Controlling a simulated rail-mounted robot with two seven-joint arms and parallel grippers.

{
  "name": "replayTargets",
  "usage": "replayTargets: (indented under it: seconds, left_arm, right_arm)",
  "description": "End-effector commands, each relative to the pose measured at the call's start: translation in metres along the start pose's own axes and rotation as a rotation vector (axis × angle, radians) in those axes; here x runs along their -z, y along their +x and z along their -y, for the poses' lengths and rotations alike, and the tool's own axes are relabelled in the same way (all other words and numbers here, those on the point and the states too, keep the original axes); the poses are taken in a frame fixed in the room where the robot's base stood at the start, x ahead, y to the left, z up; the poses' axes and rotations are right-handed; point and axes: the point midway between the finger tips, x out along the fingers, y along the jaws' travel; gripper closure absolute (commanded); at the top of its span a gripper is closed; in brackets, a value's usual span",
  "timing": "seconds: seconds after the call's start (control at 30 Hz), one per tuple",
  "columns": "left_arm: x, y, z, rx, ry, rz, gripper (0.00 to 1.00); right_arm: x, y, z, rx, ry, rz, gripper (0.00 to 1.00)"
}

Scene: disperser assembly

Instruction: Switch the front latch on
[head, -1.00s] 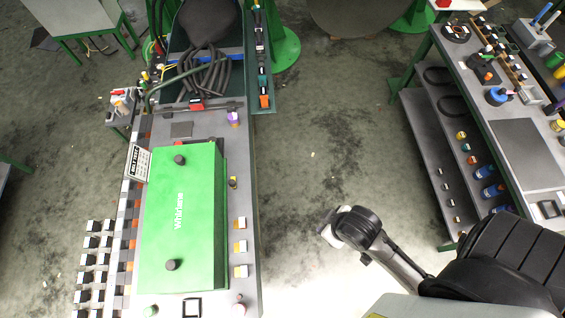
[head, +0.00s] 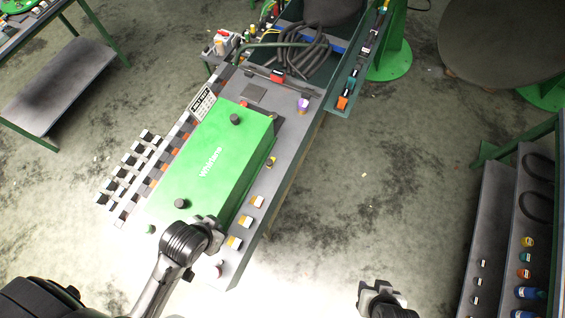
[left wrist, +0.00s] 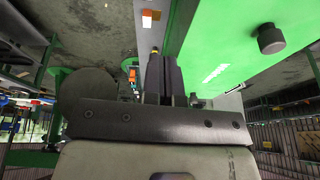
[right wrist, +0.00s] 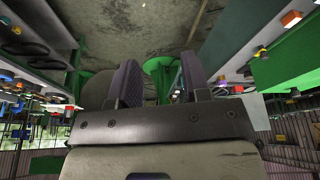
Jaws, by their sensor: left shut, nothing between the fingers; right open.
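The green Whirlwind box (head: 210,165) with two black knobs sits on the grey bench (head: 295,140). Several small white-and-orange switch-like parts line the bench beside the box's right side, one of them here (head: 257,201); I cannot tell which part is the front latch. My left gripper (head: 214,234) is at the box's near right corner, close to these parts; whether it touches anything is unclear. Its fingers (left wrist: 163,76) are together and empty in the left wrist view, beside the green box (left wrist: 235,55). My right gripper (head: 380,292) is open and empty, over the floor right of the bench.
A purple-and-white part (head: 303,104) stands at the bench's far right corner. Black-and-white blocks (head: 130,160) line its left side. A shelf rack (head: 490,230) stands at the right and a grey table (head: 60,85) at the upper left. Open floor lies between bench and rack.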

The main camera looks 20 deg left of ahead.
Motion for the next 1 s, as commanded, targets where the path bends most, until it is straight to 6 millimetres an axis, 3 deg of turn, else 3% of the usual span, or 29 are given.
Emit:
replayTargets:
  seconds: [0.13, 0.27, 0.4, 0.6, 0.8, 1.0]
  left_arm:
    - [0.006, 0.018, -0.003, 0.006, -0.017, 0.004, 1.00]
    - [0.029, 0.069, -0.012, 0.048, -0.057, 0.013, 1.00]
    - [0.076, 0.137, -0.031, 0.130, -0.102, 0.020, 1.00]
    - [0.152, 0.200, -0.062, 0.277, -0.125, -0.008, 1.00]
    - [0.210, 0.224, -0.085, 0.408, -0.123, -0.066, 1.00]
    - [0.238, 0.227, -0.095, 0.474, -0.120, -0.103, 1.00]
  right_arm:
    - [-0.002, 0.007, -0.001, -0.003, -0.003, -0.001, 0.42]
    - [-0.009, 0.028, -0.002, -0.007, -0.007, -0.001, 0.42]
    - [-0.019, 0.058, -0.002, -0.008, -0.009, 0.001, 0.42]
    - [-0.031, 0.093, -0.001, -0.008, -0.009, 0.003, 0.42]
    - [-0.038, 0.115, 0.001, -0.006, -0.007, 0.003, 0.42]
    - [-0.040, 0.122, 0.002, -0.003, -0.003, 0.002, 0.42]
